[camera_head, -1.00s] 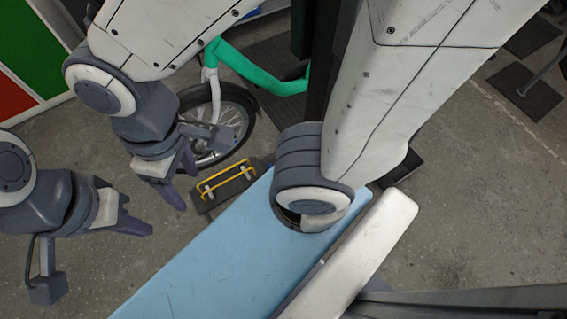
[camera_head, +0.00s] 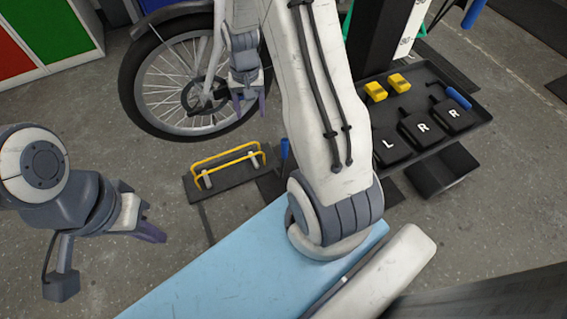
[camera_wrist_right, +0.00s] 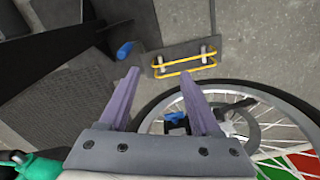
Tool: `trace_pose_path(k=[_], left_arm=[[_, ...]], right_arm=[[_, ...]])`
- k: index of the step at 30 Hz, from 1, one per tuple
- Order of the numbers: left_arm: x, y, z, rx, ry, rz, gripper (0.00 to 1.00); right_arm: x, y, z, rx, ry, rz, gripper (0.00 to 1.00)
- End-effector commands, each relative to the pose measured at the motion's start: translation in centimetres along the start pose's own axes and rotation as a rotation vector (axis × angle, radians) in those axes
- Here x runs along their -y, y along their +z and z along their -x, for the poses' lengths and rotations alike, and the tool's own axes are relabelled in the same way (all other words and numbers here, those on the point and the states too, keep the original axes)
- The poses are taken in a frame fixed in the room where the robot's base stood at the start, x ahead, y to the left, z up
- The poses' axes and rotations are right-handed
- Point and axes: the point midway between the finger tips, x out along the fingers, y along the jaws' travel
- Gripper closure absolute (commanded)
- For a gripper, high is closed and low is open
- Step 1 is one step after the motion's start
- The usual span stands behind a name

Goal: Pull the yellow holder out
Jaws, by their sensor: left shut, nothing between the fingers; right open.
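The yellow holder (camera_head: 228,151) is a yellow bar frame on a dark plate (camera_head: 236,174) on the floor, with light posts. It also shows in the right wrist view (camera_wrist_right: 186,70), beyond my fingertips. My right gripper (camera_head: 249,104) is open and empty, in front of the bike wheel and above the holder in the head view; its purple fingers (camera_wrist_right: 161,75) are spread in the wrist view. They appear apart from the holder. My left gripper (camera_head: 152,234) is shut and empty, left of and below the holder in the head view.
A bike wheel (camera_head: 141,92) stands behind the holder. A dark tray (camera_head: 478,106) at right holds yellow blocks (camera_head: 399,82) and dark L and R pieces. A light blue surface (camera_head: 235,262) lies in front. Bare floor lies left of the holder.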

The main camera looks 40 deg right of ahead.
Motion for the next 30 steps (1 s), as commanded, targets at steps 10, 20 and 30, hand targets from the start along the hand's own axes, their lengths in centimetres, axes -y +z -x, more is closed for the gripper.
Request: trace_pose_path(k=[10,20,30], left_arm=[[0.7,0.5,-10.1,0.0,0.0,0.0,1.0],[0.8,0.6,-11.7,-0.001,0.0,0.0,1.0],[1.0,0.8,-14.4,0.0,0.0,0.0,1.0]], right_arm=[[-9.2,-4.3,-16.6,0.007,0.014,-0.301,0.36],[-10.4,-4.5,-20.5,0.009,0.015,-0.337,0.36],[-10.4,-4.5,-26.5,0.008,0.015,-0.335,0.36]])
